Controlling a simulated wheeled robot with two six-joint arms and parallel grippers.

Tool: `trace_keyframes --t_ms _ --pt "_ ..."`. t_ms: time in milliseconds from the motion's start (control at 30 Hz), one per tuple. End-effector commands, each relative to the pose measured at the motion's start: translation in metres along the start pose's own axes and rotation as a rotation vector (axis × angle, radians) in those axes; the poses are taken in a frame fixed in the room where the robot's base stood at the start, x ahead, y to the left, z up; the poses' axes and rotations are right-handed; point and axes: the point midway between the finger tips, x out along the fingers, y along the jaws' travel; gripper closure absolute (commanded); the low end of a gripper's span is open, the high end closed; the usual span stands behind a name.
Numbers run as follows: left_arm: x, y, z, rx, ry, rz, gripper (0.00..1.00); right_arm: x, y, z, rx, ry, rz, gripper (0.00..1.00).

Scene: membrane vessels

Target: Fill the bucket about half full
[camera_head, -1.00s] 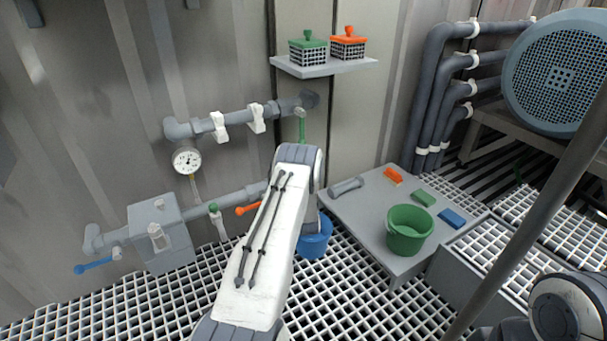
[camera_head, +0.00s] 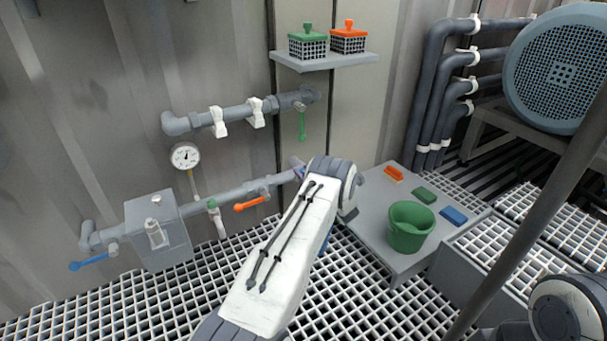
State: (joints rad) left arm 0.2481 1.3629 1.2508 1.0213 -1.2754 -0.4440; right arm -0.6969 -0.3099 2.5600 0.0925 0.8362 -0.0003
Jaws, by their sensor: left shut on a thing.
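A green bucket (camera_head: 409,228) stands upright on the low grey table. A sliver of a blue bucket (camera_head: 328,235) shows low behind my left arm, which hides the rest. My left gripper (camera_head: 349,208) is almost wholly hidden behind its wrist, over the table's left end; its fingertips and what they hold cannot be seen. The upper pipe has a green lever (camera_head: 302,126) hanging down at its right end. The lower pipe has an orange lever (camera_head: 252,203) and a small green-topped valve (camera_head: 213,205). My right gripper is out of view.
Orange (camera_head: 394,173), green (camera_head: 425,195) and blue (camera_head: 453,215) blocks lie on the grey table (camera_head: 375,235). A gauge (camera_head: 185,156) and a grey box (camera_head: 158,230) with a blue lever (camera_head: 90,265) are at left. A slanted pole (camera_head: 515,235) crosses the right side. The grating (camera_head: 110,310) is clear in front.

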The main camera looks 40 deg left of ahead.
Motion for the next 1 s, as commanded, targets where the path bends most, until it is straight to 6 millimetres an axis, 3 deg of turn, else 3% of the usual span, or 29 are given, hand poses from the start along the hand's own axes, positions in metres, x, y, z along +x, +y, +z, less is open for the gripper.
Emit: trace_keyframes --t_ms 300,333,400,767,1000 --pt "-0.001 0.002 0.002 0.003 -0.004 0.005 1.00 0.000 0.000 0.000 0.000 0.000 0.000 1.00" --pt "-0.001 0.002 0.002 0.003 -0.004 0.005 0.52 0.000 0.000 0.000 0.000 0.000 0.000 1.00" --pt "-0.001 0.001 0.002 0.003 -0.003 0.005 0.33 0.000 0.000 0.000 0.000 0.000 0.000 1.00" --pt "-0.004 0.001 -0.001 0.001 -0.001 0.002 0.33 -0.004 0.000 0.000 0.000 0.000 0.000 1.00" --pt "-0.043 0.002 -0.004 0.005 -0.004 0.006 0.33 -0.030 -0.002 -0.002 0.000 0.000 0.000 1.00"
